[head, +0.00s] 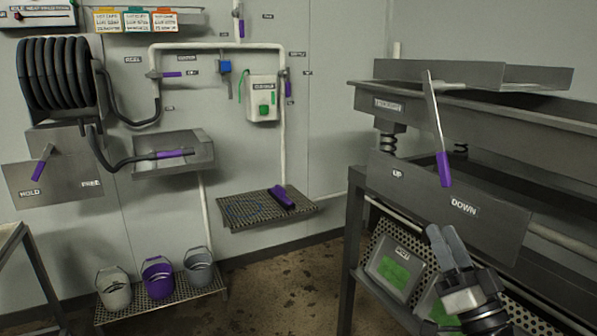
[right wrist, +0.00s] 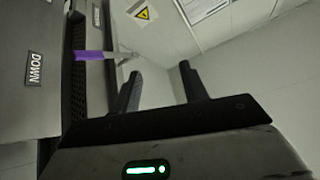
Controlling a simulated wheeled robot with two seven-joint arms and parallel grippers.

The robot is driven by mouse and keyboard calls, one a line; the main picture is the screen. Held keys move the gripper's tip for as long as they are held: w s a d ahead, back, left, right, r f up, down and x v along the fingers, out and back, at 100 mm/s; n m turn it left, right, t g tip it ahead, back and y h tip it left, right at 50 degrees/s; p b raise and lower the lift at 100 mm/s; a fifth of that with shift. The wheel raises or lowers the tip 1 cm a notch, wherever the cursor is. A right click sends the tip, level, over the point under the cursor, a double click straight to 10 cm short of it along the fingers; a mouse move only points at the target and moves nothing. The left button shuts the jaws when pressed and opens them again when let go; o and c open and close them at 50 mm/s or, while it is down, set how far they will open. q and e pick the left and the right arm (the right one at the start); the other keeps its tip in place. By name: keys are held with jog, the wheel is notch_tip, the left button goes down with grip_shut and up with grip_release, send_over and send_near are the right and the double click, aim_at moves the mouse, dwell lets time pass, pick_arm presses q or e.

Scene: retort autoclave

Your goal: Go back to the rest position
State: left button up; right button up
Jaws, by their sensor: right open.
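My right gripper (head: 442,230) is at the lower right of the head view, in front of the grey trough machine and just below its DOWN label. In the right wrist view its two fingers (right wrist: 160,76) stand apart with nothing between them, so it is open and empty. A metal lever with a purple grip (head: 444,168) rises from the trough's front panel, between the UP and DOWN labels. The lever's purple part (right wrist: 90,56) also shows at the left of the right wrist view, apart from the fingers. My left gripper is not in view.
The trough machine (head: 480,192) fills the right side, with perforated shelving and green-labelled boxes below. A hose reel (head: 60,80), pipes and a wall shelf (head: 240,214) with a purple item line the wall. Several buckets (head: 158,278) stand on a low rack. The middle floor is clear.

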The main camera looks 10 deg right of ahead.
jog(key=s+a+f+n+g+y, duration=0.1)
jog(key=s+a+f+n+g, duration=0.15)
jog(key=f, duration=0.35)
jog(key=s+a+f+n+g+y, duration=0.1)
jog(key=a+f+n+g, duration=0.25)
jog(key=f, duration=0.35)
jog(key=s+a+f+n+g+h, duration=0.1)
jog(key=s+f+n+g+h, duration=0.3)
jog(key=s+f+g, duration=0.95)
jog(key=s+a+f+m+t, duration=0.2)
jog(key=a+f+m+t, duration=0.2)
jog(key=a, duration=0.4)
jog(key=shift+a+t+y, duration=0.15)
jog(key=shift+t+y, duration=0.25)
jog(key=shift+t, duration=0.25)
jog(key=shift+f, duration=0.1)
